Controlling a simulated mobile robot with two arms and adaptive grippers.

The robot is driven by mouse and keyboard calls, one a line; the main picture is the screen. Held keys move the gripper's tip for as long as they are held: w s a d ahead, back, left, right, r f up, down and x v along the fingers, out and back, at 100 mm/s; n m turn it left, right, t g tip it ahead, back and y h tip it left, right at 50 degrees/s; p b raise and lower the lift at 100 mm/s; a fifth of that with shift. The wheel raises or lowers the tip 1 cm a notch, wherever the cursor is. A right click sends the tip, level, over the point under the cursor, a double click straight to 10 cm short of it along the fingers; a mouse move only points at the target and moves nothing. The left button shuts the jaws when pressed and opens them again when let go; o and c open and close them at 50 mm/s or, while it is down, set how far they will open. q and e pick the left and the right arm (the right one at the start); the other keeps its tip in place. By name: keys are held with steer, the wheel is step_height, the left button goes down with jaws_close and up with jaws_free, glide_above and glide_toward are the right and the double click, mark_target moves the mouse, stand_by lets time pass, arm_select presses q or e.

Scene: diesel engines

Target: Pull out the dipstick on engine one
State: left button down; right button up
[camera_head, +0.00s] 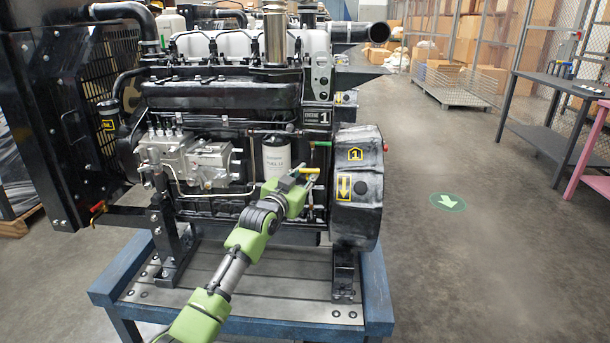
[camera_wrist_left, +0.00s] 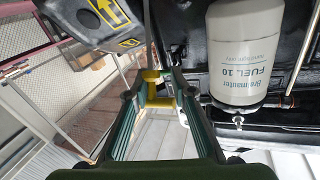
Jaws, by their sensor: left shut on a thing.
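Engine one (camera_head: 225,95) stands on a blue-framed stand and carries labels with the number 1. The yellow dipstick handle (camera_head: 309,170) is low on its near side, left of the black round housing with the yellow arrow label. My left gripper (camera_head: 306,180) reaches it from the front left. In the left wrist view the yellow handle (camera_wrist_left: 154,88) sits between the fingers of my left gripper (camera_wrist_left: 158,84), which are shut on it. How far the dipstick sits in its tube is hard to tell. My right gripper is not in view.
A white fuel filter (camera_head: 276,157) hangs just left of the handle and also shows in the left wrist view (camera_wrist_left: 240,50). The blue stand (camera_head: 375,290) is below. Open floor lies to the right, with a workbench (camera_head: 560,85) beyond.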

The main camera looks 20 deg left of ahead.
arm_select(q)
steer(key=shift+d+f, duration=0.2)
steer(key=shift+d, duration=0.35)
steer(key=c, duration=1.7)
jaws_free()
steer(key=shift+d, duration=0.1)
steer(key=o, duration=0.3)
steer(key=shift+w+d+r, duration=0.1)
steer(key=shift+d+r, duration=0.05)
steer(key=shift+d, duration=0.15)
steer(key=shift+a, duration=0.45)
steer(key=shift+s, duration=0.3)
steer(key=s, duration=1.1)
steer(key=shift+s+a, duration=0.2)
steer(key=shift+s, duration=0.05)
